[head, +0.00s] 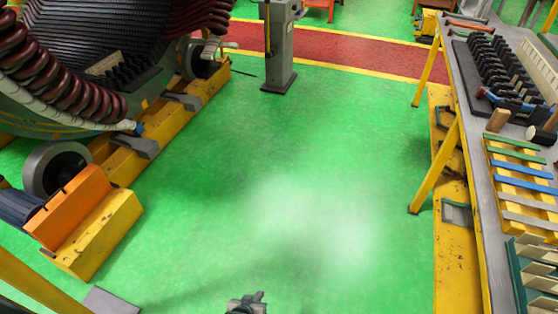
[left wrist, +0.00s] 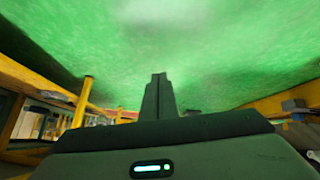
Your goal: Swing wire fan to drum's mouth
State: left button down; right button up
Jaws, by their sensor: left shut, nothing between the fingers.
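The large drum (head: 90,65) stands at the top left of the head view, partly cut off, with dark ribbed walls inside and dark red coils around its mouth. I cannot make out a wire fan for certain. My left gripper (head: 247,300) shows at the bottom edge of the head view, over the green floor and well apart from the drum. In the left wrist view its fingers (left wrist: 158,85) are together with nothing between them. My right gripper is not in view.
The drum rests on a yellow base (head: 175,130) with rollers. A grey post (head: 278,50) stands at the back. A workbench (head: 480,200) with tools, a dark rack and coloured strips runs along the right. The green floor (head: 290,170) between is clear.

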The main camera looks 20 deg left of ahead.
pick_arm(q)
jog(key=s+a+f+m+g, duration=0.1)
jog(key=s+f+g, duration=0.1)
jog(key=s, duration=1.1)
jog(key=s+a+f+m+g, duration=0.2)
jog(key=s+f, duration=0.3)
jog(key=s, duration=0.9)
jog(key=s+a+f+m+g, duration=0.1)
jog(key=s+a+f+g, duration=0.1)
jog(key=s, duration=1.1)
jog(key=shift+s+a+f+g+y, duration=0.25)
jog(key=shift+f+g+y, duration=0.15)
jog(key=shift+f+g, duration=0.4)
jog(key=shift+w+r, duration=0.1)
